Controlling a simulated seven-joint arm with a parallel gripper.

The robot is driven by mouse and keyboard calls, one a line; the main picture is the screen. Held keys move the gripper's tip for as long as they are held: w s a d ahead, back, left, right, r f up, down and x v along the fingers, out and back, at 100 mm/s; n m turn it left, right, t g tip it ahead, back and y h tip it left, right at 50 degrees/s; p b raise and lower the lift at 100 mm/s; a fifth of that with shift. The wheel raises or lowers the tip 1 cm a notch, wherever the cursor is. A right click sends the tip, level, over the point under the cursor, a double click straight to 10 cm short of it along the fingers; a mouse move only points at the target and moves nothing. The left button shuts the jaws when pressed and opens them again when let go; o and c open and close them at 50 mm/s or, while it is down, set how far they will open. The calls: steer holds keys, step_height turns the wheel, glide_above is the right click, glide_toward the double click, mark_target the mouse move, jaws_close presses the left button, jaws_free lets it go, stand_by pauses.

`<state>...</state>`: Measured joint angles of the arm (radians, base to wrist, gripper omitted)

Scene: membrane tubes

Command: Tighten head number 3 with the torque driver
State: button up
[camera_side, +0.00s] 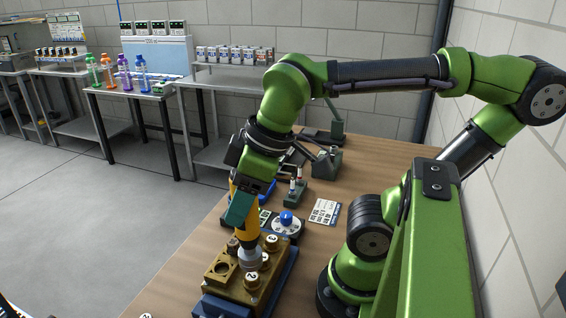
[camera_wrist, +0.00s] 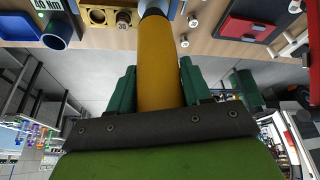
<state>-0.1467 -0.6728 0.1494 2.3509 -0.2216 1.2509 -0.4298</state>
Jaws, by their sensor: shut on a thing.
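My gripper (camera_side: 241,207) is shut on the yellow torque driver (camera_side: 248,224), which points down and leans slightly. In the wrist view the yellow driver body (camera_wrist: 158,60) runs between my two green fingers. The driver's grey socket end (camera_side: 249,259) is at the top of the brass block (camera_side: 222,288), among the heads. Head 3 (camera_side: 271,241) shows its number just behind and right of the socket. Head 2 (camera_side: 252,279) shows its number in front of it. The socket hides what is directly under it, so I cannot tell whether it touches a head.
The brass block sits in a blue base (camera_side: 283,272) on the wooden bench. A blue knob on a grey dial (camera_side: 286,219) and a printed card (camera_side: 325,212) lie behind it. A small green holder (camera_side: 295,193) stands farther back. Bench right of the card is clear.

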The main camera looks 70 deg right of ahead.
steer(key=shift+r, duration=0.45)
